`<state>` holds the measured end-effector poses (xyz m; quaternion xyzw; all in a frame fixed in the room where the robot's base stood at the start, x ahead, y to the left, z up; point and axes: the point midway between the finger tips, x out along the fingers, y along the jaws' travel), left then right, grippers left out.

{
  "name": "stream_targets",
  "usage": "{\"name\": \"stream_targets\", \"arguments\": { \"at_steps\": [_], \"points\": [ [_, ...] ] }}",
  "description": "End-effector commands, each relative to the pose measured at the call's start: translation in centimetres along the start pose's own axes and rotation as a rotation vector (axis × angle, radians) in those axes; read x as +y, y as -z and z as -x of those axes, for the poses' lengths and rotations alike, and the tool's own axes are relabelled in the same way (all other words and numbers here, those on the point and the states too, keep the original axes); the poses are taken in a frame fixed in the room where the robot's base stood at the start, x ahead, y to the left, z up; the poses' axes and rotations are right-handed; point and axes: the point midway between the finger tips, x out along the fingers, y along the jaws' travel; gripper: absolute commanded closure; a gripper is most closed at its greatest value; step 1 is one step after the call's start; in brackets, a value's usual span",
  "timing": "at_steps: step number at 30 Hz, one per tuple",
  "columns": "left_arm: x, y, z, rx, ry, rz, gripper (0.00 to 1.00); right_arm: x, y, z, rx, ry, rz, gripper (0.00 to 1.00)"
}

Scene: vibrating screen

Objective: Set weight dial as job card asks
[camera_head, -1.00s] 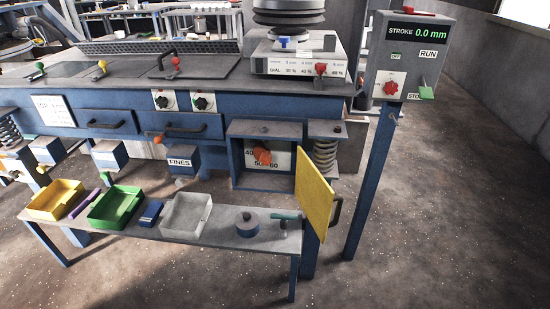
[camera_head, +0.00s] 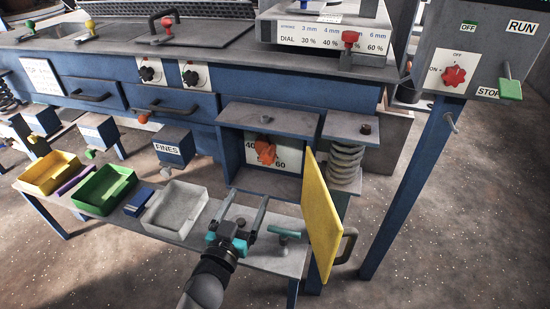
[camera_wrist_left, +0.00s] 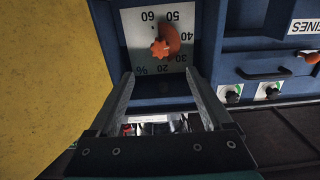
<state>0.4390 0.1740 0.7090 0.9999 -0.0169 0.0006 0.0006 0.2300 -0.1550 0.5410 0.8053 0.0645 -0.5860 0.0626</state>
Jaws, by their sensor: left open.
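The orange weight dial (camera_head: 265,150) sits on a white scale plate inside an open blue box. In the left wrist view the dial (camera_wrist_left: 162,47) shows between marks 60, 50, 40, 30 and 20; I cannot tell surely which mark it points at. A yellow door (camera_head: 320,213) stands open right of the box. My left gripper (camera_head: 246,197) is open and empty, in front of and below the dial; its fingertips (camera_wrist_left: 158,73) are apart from it. A printed card (camera_head: 333,37) pairs stroke 3 to 6 mm with dial 30 to 60 %. My right gripper is not in view.
A low bench (camera_head: 180,235) below holds a yellow tray (camera_head: 48,172), a green tray (camera_head: 104,188), a clear tray (camera_head: 175,208) and a teal-handled tool (camera_head: 284,234). A spring (camera_head: 346,162) stands right of the box. The control panel (camera_head: 470,70) is on a post at right.

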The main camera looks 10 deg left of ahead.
Motion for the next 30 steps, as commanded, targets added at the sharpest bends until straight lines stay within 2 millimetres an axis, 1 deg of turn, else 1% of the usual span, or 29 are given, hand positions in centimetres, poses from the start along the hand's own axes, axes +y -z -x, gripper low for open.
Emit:
{"name": "stream_targets", "arguments": {
  "at_steps": [5, 11, 21, 26, 30],
  "points": [
    [0.0, 0.0, -1.9, 0.003, -0.002, -0.003, 0.17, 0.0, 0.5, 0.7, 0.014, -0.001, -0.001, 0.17],
    [0.0, -0.1, -5.2, 0.002, -0.001, -0.004, 0.17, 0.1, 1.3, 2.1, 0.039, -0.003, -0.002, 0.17],
    [0.0, -0.1, -10.5, 0.001, -0.001, -0.004, 0.17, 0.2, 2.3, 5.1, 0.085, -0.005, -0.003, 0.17],
    [0.0, -0.1, -12.7, 0.0, -0.001, -0.004, 0.17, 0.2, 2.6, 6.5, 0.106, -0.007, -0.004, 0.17],
    [0.0, -0.2, -14.0, -0.001, -0.001, -0.003, 0.17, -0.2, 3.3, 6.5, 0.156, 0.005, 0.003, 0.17]
  ]
}}
